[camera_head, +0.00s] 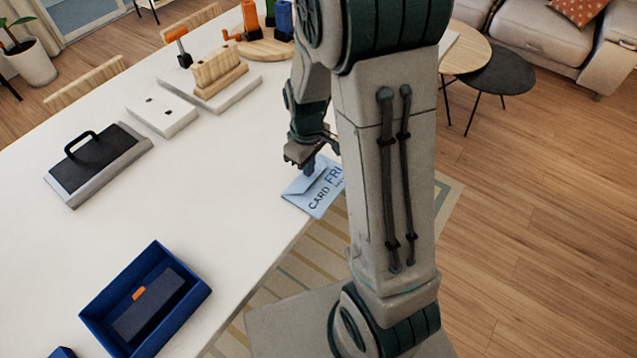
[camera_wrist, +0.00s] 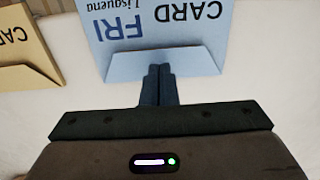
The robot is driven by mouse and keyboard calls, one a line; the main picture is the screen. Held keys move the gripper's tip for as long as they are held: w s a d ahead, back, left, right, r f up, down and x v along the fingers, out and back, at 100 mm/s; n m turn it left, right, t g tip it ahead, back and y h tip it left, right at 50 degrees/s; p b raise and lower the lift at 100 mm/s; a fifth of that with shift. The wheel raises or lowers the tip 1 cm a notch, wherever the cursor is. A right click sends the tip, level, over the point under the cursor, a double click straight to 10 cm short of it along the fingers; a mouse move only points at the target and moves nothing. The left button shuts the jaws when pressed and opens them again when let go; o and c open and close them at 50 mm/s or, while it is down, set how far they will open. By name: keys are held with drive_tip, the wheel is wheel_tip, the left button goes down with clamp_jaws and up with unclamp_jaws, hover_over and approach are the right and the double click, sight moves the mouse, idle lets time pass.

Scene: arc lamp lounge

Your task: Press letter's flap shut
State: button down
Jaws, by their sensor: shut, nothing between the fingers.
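The letter (camera_head: 312,198) is a light blue envelope marked "CARD FRI", lying near the front edge of the white table. It also fills the top of the wrist view (camera_wrist: 150,20). Its flap (camera_wrist: 190,62) is the pale blue strip on the side nearest my gripper; whether it lies flat or stands slightly raised is hard to tell. My gripper (camera_wrist: 160,70) is shut and empty, fingers together, with the tips at the middle of the flap. In the head view my gripper (camera_head: 309,170) points down over the letter; my arm hides the letter's right part.
A tan envelope (camera_wrist: 30,50) lies left of the letter in the wrist view. The white table (camera_head: 225,180) also holds a blue bin (camera_head: 200,298), a dark block with a handle (camera_head: 98,165), a white plate (camera_head: 161,115) and a wooden rack (camera_head: 218,73). The table's middle is clear.

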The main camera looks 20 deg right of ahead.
drive_tip(key=shift+f+b, duration=0.75)
drive_tip(key=shift+f, duration=0.1)
idle(0.5)
drive_tip(key=shift+s+f, duration=0.15)
idle(1.7)
wheel_tip(320, 180, up, 8)
drive_tip(key=p, duration=0.5)
idle(0.4)
idle(0.4)
wheel_tip(320, 180, up, 9)
drive_tip(key=m+t, duration=0.2)
drive_tip(key=m, duration=0.1)
hover_over(316, 196)
drive_tip(key=s+r+m+t+b, duration=0.1)
drive_tip(key=s+r+m, duration=0.3)
drive_tip(key=s, duration=0.4)
drive_tip(key=shift+s+r+t, duration=0.35)
drive_tip(key=shift+r+t, duration=0.05)
drive_tip(key=shift+r, duration=0.45)
